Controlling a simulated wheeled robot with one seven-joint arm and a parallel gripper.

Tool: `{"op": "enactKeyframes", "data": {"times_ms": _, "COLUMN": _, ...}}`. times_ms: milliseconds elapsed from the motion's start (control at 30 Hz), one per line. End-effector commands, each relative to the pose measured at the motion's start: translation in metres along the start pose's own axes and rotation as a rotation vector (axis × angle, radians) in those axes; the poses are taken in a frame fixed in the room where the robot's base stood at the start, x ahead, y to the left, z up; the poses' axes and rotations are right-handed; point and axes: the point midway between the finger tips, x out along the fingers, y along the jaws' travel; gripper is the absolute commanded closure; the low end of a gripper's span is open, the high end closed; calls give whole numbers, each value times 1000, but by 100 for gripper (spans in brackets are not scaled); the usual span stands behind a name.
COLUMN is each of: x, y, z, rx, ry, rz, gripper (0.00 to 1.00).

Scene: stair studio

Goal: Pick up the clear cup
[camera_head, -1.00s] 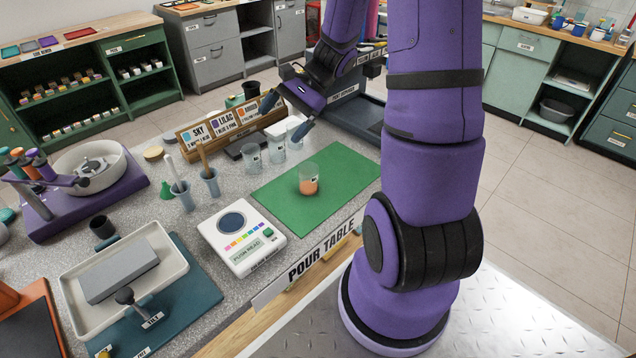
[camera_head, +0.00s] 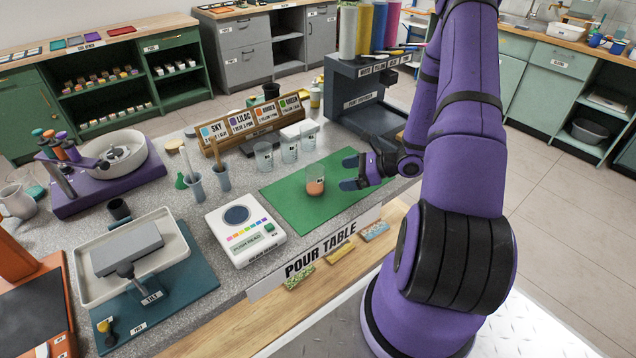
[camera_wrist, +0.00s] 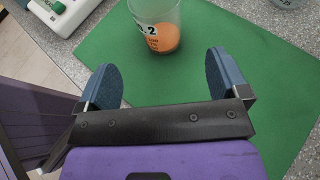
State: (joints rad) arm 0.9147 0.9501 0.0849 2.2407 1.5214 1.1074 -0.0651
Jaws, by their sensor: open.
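A clear cup (camera_head: 315,182) with orange contents in its bottom stands upright on the green mat (camera_head: 290,203). In the wrist view the clear cup (camera_wrist: 157,20) is just beyond my fingertips, its top cut off by the frame edge, with part of a printed label showing. My gripper (camera_head: 349,173) is low over the mat at the right of the cup, its fingers pointing toward it. In the wrist view my gripper (camera_wrist: 160,72) has its two blue fingers wide apart, with nothing between them. The cup is apart from the fingers.
Several more clear cups (camera_head: 264,157) stand behind the mat, near a wooden card rack (camera_head: 240,128). A white push-read scale (camera_head: 242,232) is left of the mat. A dark grey stand (camera_head: 362,105) is behind my gripper. The mat's front is clear.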

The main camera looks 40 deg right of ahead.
Motion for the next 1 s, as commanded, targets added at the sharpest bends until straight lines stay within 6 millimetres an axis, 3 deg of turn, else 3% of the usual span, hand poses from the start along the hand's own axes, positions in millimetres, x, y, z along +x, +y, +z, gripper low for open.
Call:
{"op": "enactKeyframes", "data": {"times_ms": 233, "x": 37, "y": 1, "z": 0, "rx": -1, "ry": -1, "rz": 4, "gripper": 7}}
{"op": "enactKeyframes", "data": {"times_ms": 567, "x": 56, "y": 1, "z": -1, "rx": -2, "ry": 1, "rz": 5, "gripper": 7}}
{"op": "enactKeyframes", "data": {"times_ms": 833, "x": 92, "y": 1, "z": -4, "rx": -3, "ry": 0, "rz": 6, "gripper": 7}}
{"op": "enactKeyframes", "data": {"times_ms": 1000, "x": 101, "y": 0, "z": -5, "rx": -3, "ry": 1, "rz": 3, "gripper": 7}}
